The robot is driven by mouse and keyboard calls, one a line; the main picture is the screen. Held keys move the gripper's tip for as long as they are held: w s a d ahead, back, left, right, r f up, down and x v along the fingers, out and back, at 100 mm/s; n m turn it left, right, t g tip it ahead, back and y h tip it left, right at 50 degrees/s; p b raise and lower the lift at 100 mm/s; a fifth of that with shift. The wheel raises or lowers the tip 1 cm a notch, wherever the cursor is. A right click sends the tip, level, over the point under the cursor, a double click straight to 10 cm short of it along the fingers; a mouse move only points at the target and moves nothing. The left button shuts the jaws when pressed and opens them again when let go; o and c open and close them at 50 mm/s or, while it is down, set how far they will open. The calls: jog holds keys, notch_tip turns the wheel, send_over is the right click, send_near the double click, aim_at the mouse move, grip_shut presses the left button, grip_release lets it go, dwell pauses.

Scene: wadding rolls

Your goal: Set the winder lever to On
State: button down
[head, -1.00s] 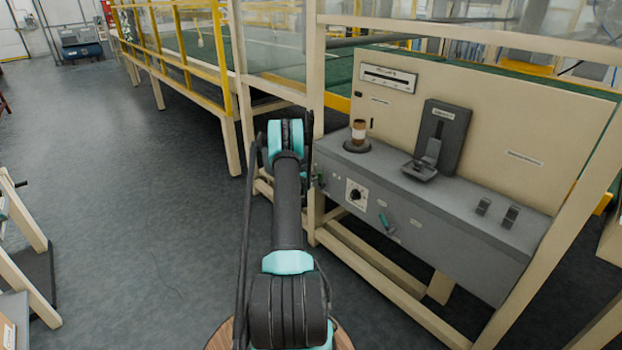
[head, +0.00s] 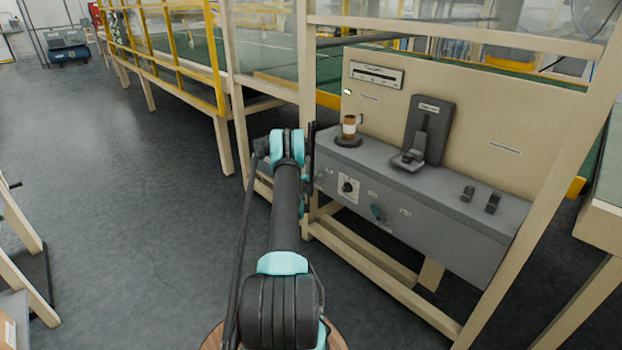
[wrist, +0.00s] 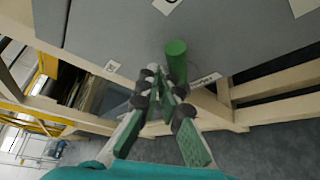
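In the wrist view a green cylindrical lever handle (wrist: 176,62) sticks out from the grey panel, near its lower edge, with white labels on either side; their text is too small to read. My gripper (wrist: 161,82) is close to this handle, its fingertips just left of and below it; I cannot tell whether they touch. The fingers converge toward the tips, with a narrow gap or none. In the head view my arm hides most of the gripper at the left end of the grey console (head: 440,218).
A dial (head: 348,186) is on the console front. On its top are a brown-and-white cup-like object (head: 349,127), a black slotted unit (head: 430,130) and two small switches (head: 481,197). Cream frame posts (head: 306,80) stand close to my arm. The floor (head: 150,200) at left is open.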

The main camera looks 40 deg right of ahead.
jog(key=shift+s+d+f+m, duration=0.2)
jog(key=shift+s+m, duration=0.1)
jog(key=shift+s, duration=0.25)
jog(key=w+a+r, duration=0.1)
jog(key=w+r, duration=0.2)
jog(key=w, duration=0.1)
jog(key=s+a+f, duration=0.3)
jog(key=s+a, duration=0.1)
jog(key=a, duration=0.4)
jog(key=shift+s+a+f, duration=0.3)
jog(key=shift+s+a, duration=0.1)
